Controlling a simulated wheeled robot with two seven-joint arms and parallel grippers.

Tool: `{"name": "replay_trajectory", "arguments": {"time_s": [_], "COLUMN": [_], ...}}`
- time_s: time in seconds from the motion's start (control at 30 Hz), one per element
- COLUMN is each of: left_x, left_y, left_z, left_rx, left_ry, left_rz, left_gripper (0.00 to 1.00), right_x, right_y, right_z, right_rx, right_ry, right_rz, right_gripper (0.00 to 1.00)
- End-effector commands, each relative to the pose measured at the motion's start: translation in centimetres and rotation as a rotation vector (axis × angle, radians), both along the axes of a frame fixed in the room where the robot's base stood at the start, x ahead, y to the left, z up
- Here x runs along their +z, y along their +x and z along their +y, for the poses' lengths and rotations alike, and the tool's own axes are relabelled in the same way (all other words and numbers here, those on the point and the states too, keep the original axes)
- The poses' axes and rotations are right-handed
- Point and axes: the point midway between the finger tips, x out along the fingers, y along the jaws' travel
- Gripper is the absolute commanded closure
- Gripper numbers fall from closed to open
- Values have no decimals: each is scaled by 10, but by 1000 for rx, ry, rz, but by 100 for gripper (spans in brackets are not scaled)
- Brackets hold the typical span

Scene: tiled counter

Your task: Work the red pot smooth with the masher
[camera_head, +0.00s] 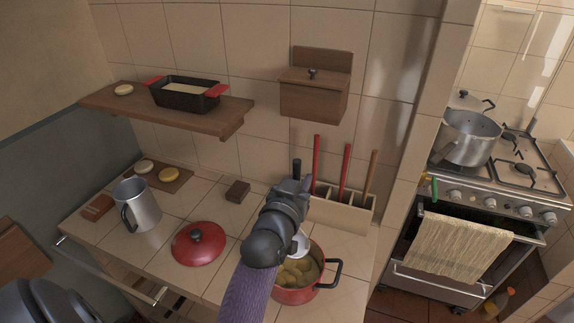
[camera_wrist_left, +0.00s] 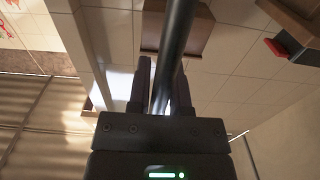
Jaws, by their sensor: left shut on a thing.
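The red pot (camera_head: 298,295) stands on the tiled counter and holds yellowish lumps, likely potatoes (camera_head: 294,272). My left gripper (camera_head: 296,188) is above the pot, shut on the masher, whose dark handle end (camera_head: 297,166) sticks up past the fingers. The pale masher head (camera_head: 300,244) shows just past my wrist, at the pot's opening; whether it touches the lumps is hidden. In the left wrist view the dark handle (camera_wrist_left: 176,50) runs between the two fingers (camera_wrist_left: 160,92). My right gripper is not in view.
The red lid (camera_head: 198,244) lies left of the pot. A holder (camera_head: 340,208) with several long-handled tools stands behind it. A metal jug (camera_head: 137,205) stands further left. A stove (camera_head: 490,190) with a silver pot (camera_head: 468,137) is at the right.

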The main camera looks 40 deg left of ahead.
Motion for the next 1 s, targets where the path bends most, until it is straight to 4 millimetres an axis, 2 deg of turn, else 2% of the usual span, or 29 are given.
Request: {"name": "replay_trajectory", "arguments": {"time_s": [0.27,0.73,1.0], "left_x": [-16,-63,-93], "left_y": [0,0,0], "left_z": [-1,0,0], "left_rx": [-2,-1,-1], "left_ry": [0,1,1], "left_rz": [-1,1,1], "left_gripper": [100,100,100], "right_x": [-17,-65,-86], "right_y": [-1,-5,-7], "right_z": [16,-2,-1], "right_rx": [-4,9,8], "right_ry": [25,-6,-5], "right_rz": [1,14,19], "right_gripper": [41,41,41]}}
